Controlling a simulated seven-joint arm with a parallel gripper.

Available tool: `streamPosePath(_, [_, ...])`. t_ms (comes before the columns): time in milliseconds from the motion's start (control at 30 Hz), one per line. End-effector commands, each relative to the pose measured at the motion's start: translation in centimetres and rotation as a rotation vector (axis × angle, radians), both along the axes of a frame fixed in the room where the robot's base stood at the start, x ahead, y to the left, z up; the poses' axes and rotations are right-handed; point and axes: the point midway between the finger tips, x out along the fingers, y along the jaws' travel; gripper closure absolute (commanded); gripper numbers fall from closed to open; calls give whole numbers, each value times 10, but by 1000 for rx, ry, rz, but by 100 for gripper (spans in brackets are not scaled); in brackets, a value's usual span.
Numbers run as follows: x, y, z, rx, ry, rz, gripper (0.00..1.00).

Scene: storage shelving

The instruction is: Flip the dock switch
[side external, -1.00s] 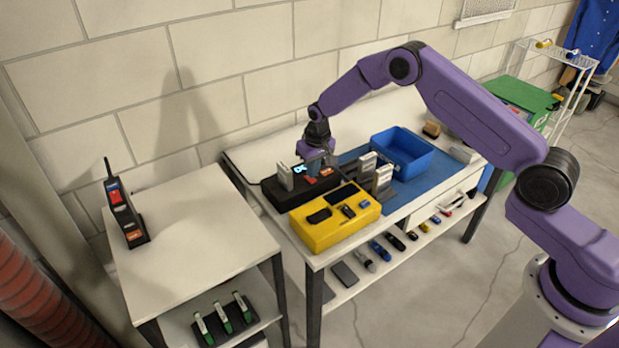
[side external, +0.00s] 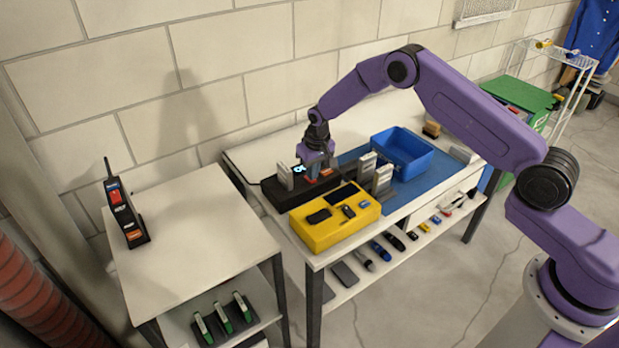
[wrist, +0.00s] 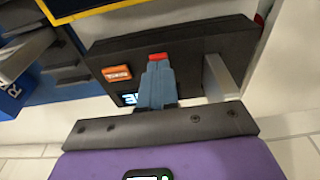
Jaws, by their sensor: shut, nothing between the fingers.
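The black dock (side external: 283,200) sits on the table against the yellow box, with a lit display (side external: 299,169) on it. In the wrist view the dock (wrist: 190,45) carries a red piece (wrist: 158,56) and, to its left, an orange rocker-like piece (wrist: 117,72). I cannot tell for sure which of these is the switch. My gripper (side external: 313,174) is shut and empty, pointing down over the dock. In the wrist view its fingertips (wrist: 159,66) lie right beside the red piece and partly cover it; contact cannot be told.
A pale upright block (side external: 285,176) stands in the dock, close to my fingers; it also shows in the wrist view (wrist: 220,75). The yellow box (side external: 328,232) holds small items. A blue bin (side external: 402,152) stands to the right. A handheld device (side external: 124,213) stands on the left table.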

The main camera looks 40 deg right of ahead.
Motion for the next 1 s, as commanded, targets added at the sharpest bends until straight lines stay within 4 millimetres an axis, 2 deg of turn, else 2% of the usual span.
streamPosePath(700, [0,0,-9,0,-1,0,100])
streamPosePath(1000, [0,0,5,0,-1,0,100])
